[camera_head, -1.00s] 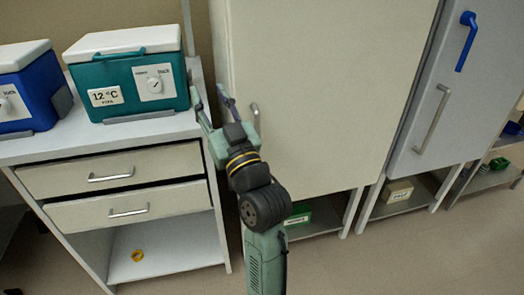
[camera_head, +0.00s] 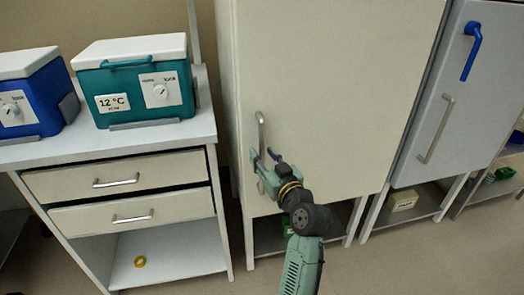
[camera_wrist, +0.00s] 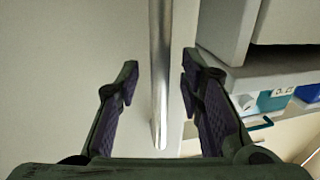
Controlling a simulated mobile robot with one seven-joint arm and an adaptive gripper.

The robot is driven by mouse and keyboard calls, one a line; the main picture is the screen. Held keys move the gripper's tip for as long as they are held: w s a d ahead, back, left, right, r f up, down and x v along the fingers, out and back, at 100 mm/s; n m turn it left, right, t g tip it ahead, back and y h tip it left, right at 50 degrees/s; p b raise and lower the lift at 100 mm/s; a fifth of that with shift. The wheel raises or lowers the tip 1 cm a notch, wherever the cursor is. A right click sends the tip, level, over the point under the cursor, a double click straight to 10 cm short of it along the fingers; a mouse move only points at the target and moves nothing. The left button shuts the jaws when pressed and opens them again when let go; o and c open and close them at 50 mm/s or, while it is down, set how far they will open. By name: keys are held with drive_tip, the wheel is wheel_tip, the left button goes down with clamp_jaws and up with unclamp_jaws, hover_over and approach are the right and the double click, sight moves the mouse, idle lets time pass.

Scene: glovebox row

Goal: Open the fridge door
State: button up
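The fridge door (camera_head: 330,90) is a large cream panel, shut, with a vertical metal bar handle (camera_head: 261,132) near its lower left edge. My gripper (camera_head: 264,156) is at the lower part of this handle. In the wrist view, the handle (camera_wrist: 160,60) runs upright between the two fingers of my gripper (camera_wrist: 160,80). The fingers are open, with a gap on each side of the bar. The wrist view also shows the pale door surface (camera_wrist: 60,70) behind the left finger.
A white drawer cabinet (camera_head: 120,215) stands to the left, with a teal cooler box (camera_head: 140,95) and a blue one (camera_head: 35,105) on top. A grey door (camera_head: 450,90) with a blue lever (camera_head: 471,50) stands to the right. Floor (camera_head: 360,270) shows in front.

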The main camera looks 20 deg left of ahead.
drive_tip(key=shift+x, duration=0.85)
drive_tip(key=shift+c, duration=0.4)
clamp_jaws()
